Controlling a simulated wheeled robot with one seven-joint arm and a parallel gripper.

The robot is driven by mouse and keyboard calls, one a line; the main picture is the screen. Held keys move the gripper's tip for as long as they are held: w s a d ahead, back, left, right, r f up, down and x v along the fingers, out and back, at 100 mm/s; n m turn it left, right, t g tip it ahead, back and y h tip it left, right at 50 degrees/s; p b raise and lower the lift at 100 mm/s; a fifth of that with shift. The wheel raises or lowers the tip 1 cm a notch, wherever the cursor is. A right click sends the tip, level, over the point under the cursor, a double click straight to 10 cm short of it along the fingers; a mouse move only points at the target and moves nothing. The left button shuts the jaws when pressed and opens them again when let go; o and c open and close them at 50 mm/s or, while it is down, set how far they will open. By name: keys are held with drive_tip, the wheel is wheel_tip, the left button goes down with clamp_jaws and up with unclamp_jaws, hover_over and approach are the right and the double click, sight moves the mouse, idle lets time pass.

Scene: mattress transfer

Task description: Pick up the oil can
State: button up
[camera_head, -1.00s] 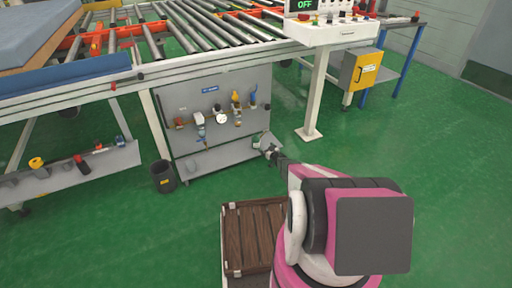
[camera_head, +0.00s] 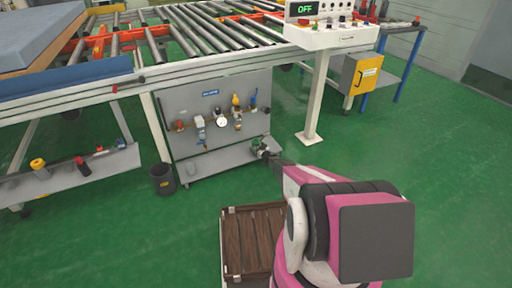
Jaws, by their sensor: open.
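A small dark green object, which looks like the oil can (camera_head: 257,143), stands at the right end of the low grey shelf (camera_head: 222,159) under the roller conveyor. My gripper (camera_head: 266,153) is at that end of the shelf, right beside the green object and partly overlapping it in the picture. My gripper is open. It is small and dark here, so I cannot tell whether its fingers are around the can or only touching beside it. My pink and grey arm hides the floor in front.
A grey panel with gauges and valves (camera_head: 221,123) rises behind the shelf. A brown wooden crate (camera_head: 235,245) is low in front. Green floor is clear at right.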

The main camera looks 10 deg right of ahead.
drive_tip(key=shift+x, duration=1.05)
drive_tip(key=c, duration=1.2)
drive_tip(key=shift+r, duration=0.3)
drive_tip(key=shift+s, duration=0.1)
